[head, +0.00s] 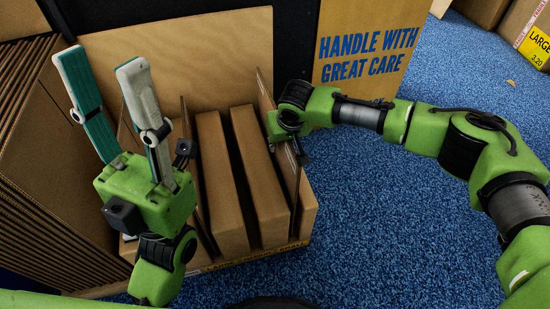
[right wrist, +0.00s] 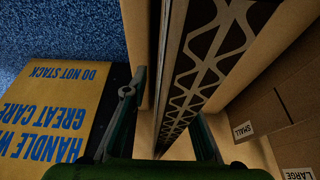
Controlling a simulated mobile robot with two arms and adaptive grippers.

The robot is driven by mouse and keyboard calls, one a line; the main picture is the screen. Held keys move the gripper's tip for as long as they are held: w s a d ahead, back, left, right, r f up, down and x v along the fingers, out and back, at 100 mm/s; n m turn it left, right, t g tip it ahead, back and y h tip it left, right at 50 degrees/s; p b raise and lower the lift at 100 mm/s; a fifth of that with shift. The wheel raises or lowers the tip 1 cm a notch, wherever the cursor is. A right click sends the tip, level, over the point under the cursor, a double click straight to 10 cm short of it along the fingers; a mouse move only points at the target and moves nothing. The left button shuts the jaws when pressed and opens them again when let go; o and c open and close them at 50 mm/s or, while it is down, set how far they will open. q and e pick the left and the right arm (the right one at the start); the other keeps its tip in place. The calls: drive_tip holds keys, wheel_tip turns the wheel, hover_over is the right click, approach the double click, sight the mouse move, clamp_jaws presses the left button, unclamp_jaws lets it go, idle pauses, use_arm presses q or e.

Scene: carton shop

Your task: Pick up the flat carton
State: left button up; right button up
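Several flat brown cartons stand on edge in an open brown box; two thick ones (head: 221,180) (head: 259,175) show in the middle in the head view. My right gripper (head: 288,142) points down at the box's right side, over a thin upright panel (head: 265,100). In the right wrist view its fingers (right wrist: 168,125) are apart, with a corrugated carton edge (right wrist: 208,55) between them. I cannot see them clamped on it, and the fingertips are partly hidden. My left gripper (head: 105,75) is open and empty, pointing up over the box's left side.
A stack of folded cartons (head: 40,150) stands at the left. A plain brown sheet (head: 190,55) and a printed "handle with great care" carton (head: 365,45) stand behind. More boxes (head: 525,30) are at the far right. Blue carpet (head: 400,220) is clear at the right.

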clamp_jaws()
drive_tip(key=shift+r, duration=0.1)
